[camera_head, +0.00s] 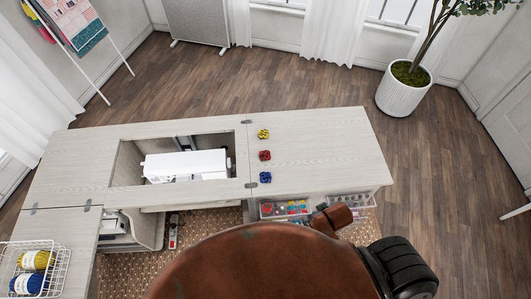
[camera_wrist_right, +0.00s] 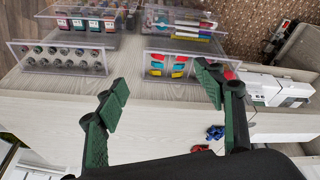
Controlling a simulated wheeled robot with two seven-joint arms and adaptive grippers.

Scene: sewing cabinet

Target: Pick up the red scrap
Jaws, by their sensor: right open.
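The red scrap (camera_head: 264,155) is a small crumpled piece on the pale cabinet top (camera_head: 325,150), between a yellow scrap (camera_head: 263,134) and a blue scrap (camera_head: 265,177). The red scrap lies outside the space between the fingertips. My left gripper is not in view.
A white sewing machine (camera_head: 187,164) sits in the cabinet opening left of the scraps. Clear bins of supplies (camera_head: 284,208) hang at the cabinet's near edge. A wire basket of yarn (camera_head: 34,267) stands at lower left. The cabinet top right of the scraps is clear.

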